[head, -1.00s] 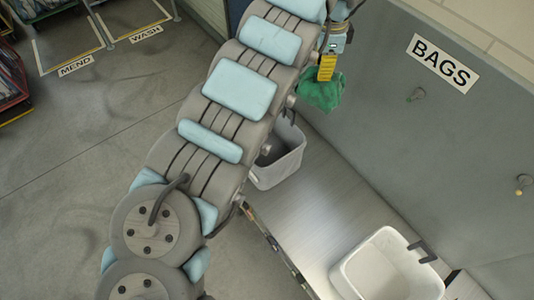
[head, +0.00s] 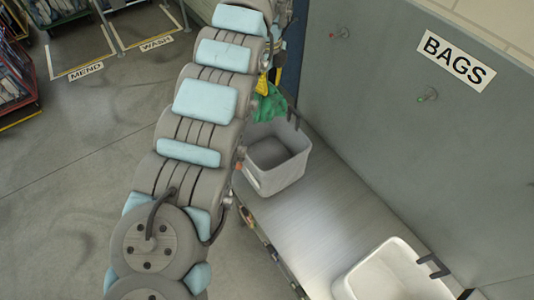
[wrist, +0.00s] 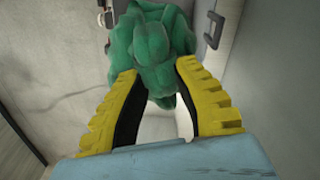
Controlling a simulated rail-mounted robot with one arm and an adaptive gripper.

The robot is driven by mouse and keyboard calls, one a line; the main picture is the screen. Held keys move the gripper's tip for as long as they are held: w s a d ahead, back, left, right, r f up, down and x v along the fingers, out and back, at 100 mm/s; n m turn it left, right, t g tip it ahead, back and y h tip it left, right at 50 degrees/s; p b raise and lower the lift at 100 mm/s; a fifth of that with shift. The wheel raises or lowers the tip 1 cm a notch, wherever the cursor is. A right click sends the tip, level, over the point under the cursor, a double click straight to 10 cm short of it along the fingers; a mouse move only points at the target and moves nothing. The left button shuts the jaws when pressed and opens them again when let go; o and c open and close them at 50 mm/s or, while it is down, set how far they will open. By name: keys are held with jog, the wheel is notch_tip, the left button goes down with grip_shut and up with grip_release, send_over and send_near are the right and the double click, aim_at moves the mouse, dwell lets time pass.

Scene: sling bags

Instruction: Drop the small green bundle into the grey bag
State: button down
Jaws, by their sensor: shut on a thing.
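The small green bundle (head: 270,104) is soft and crumpled. My gripper (wrist: 157,72) has its yellow fingers on either side of it in the wrist view, shut on the bundle (wrist: 155,45). In the head view, my gripper (head: 265,84) is partly hidden behind my arm. The bundle appears just above the far rim of the grey bag (head: 285,178); its exact height is unclear. The grey bag is box-shaped, open at the top and looks empty where visible. My arm covers part of its left side.
A white bag (head: 390,283) stands at the lower right on the pale bench (head: 320,205). A grey wall panel with a BAGS sign (head: 455,59) and pegs (head: 428,96) rises behind. Loaded crates (head: 15,75) stand far left. Floor between is clear.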

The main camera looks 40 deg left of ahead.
jog(key=shift+f, duration=2.55)
jog(key=c, duration=0.8)
grip_release()
jog(key=shift+c, duration=0.2)
jog(key=shift+r, duration=0.1)
notch_tip(320, 180, up, 12)
jog(key=shift+f, duration=0.1)
